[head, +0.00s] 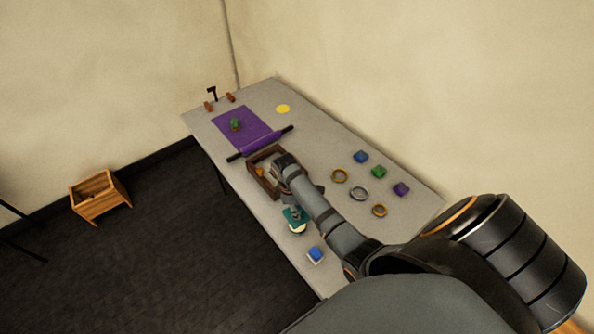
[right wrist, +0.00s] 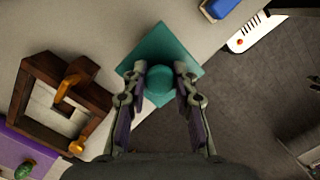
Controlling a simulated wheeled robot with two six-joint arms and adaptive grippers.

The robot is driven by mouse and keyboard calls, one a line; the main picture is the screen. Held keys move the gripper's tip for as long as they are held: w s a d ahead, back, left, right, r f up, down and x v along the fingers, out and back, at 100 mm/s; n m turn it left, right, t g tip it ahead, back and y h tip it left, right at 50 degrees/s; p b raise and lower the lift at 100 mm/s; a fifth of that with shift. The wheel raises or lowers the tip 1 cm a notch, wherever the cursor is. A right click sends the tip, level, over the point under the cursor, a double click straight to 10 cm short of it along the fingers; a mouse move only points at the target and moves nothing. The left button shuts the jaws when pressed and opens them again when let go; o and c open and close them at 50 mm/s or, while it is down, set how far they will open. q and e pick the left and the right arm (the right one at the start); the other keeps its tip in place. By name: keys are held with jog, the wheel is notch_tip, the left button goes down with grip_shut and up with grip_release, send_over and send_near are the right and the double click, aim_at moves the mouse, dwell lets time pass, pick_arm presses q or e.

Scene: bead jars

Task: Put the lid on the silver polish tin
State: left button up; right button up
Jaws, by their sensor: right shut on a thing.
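My right gripper (head: 297,207) reaches down over the near side of the table. It is shut on the round knob of a teal square lid-like plate (head: 290,216). In the right wrist view the plate (right wrist: 165,46) lies flat, its knob between my fingertips (right wrist: 160,82). In the head view a small pale round thing (head: 298,229) shows just below the plate. I cannot tell whether they touch, or whether it is the silver polish tin. My left gripper is not in view.
A brown wooden box (head: 253,170) stands beside my arm. Several rings, including a silver one (head: 359,193), and blue, green (head: 378,172) and purple squares lie right. A purple mat (head: 243,125) lies farther back. The table's edge is close to the plate.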

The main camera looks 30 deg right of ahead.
jog(key=shift+s+f, duration=0.1)
jog(key=shift+f, duration=0.15)
jog(key=shift+f+b, duration=0.35)
jog(key=shift+b, duration=0.15)
jog(key=f+b, duration=0.1)
jog(key=w+f+b, duration=0.1)
jog(key=f+b, duration=0.1)
jog(key=shift+d, duration=0.2)
jog(key=shift+s+f+b, duration=0.15)
jog(key=shift+f+b, duration=0.65)
jog(key=shift+b, duration=0.3)
jog(key=shift+f, duration=0.75)
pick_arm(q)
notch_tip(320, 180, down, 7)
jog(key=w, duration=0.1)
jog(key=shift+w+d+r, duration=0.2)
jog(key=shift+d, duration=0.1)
